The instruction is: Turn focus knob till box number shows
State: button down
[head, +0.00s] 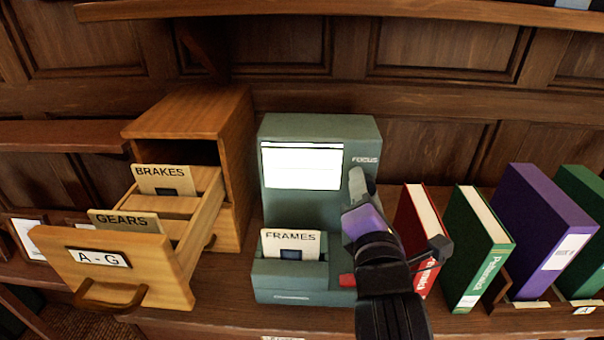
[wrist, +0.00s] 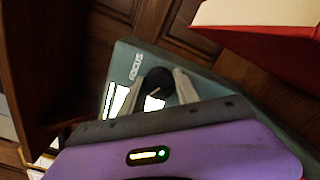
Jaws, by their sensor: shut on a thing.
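The grey-green reader (head: 282,126) stands on the shelf, with "FOCUS" printed at its upper right. Its lit screen (head: 302,166) is white with a thin line near the top, and I can read no number on it. The dark round focus knob (wrist: 156,82) sits between my fingers in the wrist view, below the "FOCUS" label. My gripper (head: 359,179) is shut on the knob at the reader's right front, hiding it in the head view. A card marked "FRAMES" (head: 290,240) stands in the reader's lower front slot.
An open wooden drawer (head: 62,262) marked "A - G" holds "BRAKES" (head: 163,177) and "GEARS" (head: 125,221) cards at left. A red binder (head: 407,222) stands close to my arm's right, then green (head: 470,232) and purple (head: 530,215) ones. A ledge runs above.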

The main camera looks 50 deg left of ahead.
jog(key=shift+f, duration=0.1)
dwell(0.5)
jog(key=n+b, duration=0.1)
jog(key=n, duration=0.1)
jog(key=shift+n, duration=0.3)
jog(key=n, duration=0.2)
jog(key=shift+n, duration=0.3)
jog(key=c, duration=0.9)
grip_release()
